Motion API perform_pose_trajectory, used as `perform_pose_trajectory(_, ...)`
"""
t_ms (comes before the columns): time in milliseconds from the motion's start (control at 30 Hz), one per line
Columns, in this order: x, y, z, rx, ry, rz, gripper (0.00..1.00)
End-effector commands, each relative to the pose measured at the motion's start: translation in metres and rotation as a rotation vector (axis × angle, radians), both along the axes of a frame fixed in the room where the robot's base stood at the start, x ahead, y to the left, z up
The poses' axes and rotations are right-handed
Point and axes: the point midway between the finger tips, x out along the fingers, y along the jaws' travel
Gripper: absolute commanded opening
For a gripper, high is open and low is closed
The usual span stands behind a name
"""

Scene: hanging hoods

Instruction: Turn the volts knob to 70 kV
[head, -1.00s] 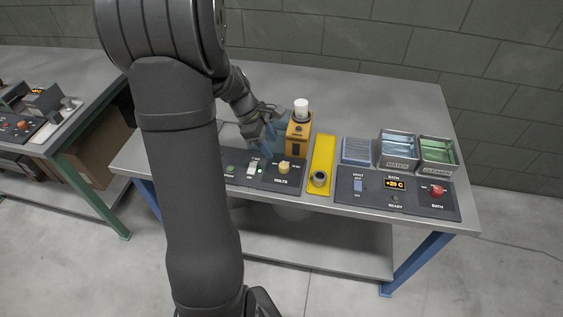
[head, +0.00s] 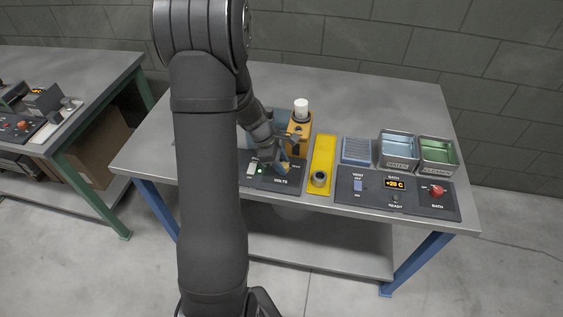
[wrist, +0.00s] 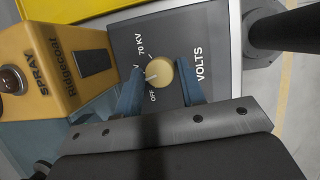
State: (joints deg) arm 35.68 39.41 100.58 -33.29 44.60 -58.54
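The volts knob (wrist: 161,71) is a round cream knob on the dark panel (wrist: 211,25), in the middle of the wrist view. "70 KV" is printed above left of it, "OFF" below it, and a label between is partly hidden by a finger. A pale mark on the knob appears to point left, toward the hidden label; its exact setting is hard to read. My gripper (wrist: 158,75) is open, its blue fingers on either side of the knob with no clear contact. In the head view my gripper (head: 284,162) is over the volts panel (head: 265,183) and mostly hides the knob.
An orange spray unit (wrist: 62,55) stands close on the left in the wrist view. A yellow strip (head: 324,153) with a dark round holder (head: 319,179) lies right of the panel. Farther right are the bath panel (head: 375,199), a red knob (head: 437,191) and metal trays (head: 398,148).

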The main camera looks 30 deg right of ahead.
Motion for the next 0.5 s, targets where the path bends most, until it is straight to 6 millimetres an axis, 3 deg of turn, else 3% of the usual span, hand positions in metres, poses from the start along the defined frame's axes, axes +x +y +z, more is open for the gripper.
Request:
perform_pose_trajectory(33,0.0000,0.0000,0.0001,0.000,0.000,0.000,0.26)
perform_pose_trajectory(133,0.0001,0.0000,0.0002,0.000,0.000,0.000,0.07)
perform_pose_trajectory(500,0.0012,-0.0007,0.0006,0.000,0.000,-0.134,0.07)
